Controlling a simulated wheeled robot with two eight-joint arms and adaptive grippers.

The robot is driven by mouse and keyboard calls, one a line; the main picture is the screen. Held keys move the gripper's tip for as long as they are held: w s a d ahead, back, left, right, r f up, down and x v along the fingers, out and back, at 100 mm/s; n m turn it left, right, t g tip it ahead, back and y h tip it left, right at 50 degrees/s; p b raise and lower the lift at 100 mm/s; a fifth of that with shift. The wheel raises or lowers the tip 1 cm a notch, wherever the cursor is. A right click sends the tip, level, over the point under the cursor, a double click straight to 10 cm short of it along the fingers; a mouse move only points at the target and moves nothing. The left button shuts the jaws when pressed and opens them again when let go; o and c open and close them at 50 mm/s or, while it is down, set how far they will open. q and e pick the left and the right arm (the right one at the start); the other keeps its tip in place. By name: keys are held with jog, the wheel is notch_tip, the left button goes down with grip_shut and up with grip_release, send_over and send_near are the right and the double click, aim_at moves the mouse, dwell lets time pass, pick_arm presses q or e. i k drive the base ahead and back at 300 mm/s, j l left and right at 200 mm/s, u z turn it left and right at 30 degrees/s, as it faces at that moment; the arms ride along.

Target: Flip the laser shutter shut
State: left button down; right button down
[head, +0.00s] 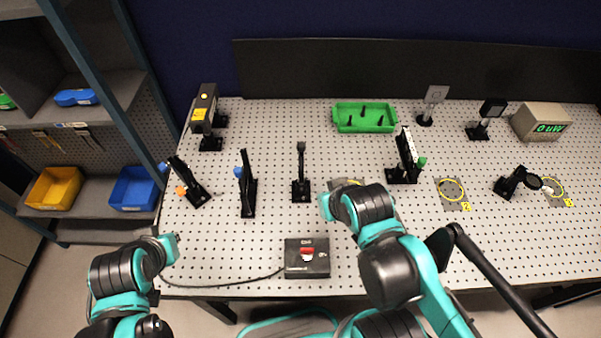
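A black box (307,266) with a red switch (307,254) sits at the front edge of the perforated table, with a cable running left from it. A slim upright black post with a small head (301,170) stands behind it. I cannot tell for certain which part is the shutter. A laser-like unit (203,108) stands at the back left. My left gripper (170,246) is at the front left corner, well left of the box. My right gripper (327,207) is over the table, behind and right of the box. Neither visibly touches anything; finger openings are unclear.
Two mounts with blue knobs (187,182) (246,183) stand left of the post. A green tray (364,118), a mount with a green knob (405,160), yellow rings (451,190), a tilted mount (517,182) and a display box (541,122) lie to the right. Shelves (75,130) stand left.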

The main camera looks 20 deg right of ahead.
aim_at(238, 171)
jog(key=k, duration=0.15)
jog(key=k+z, duration=0.15)
jog(key=z, duration=0.25)
jog(key=k+l+z, duration=0.1)
jog(key=z, duration=0.3)
jog(key=k+l+z, duration=0.1)
jog(key=z, duration=1.65)
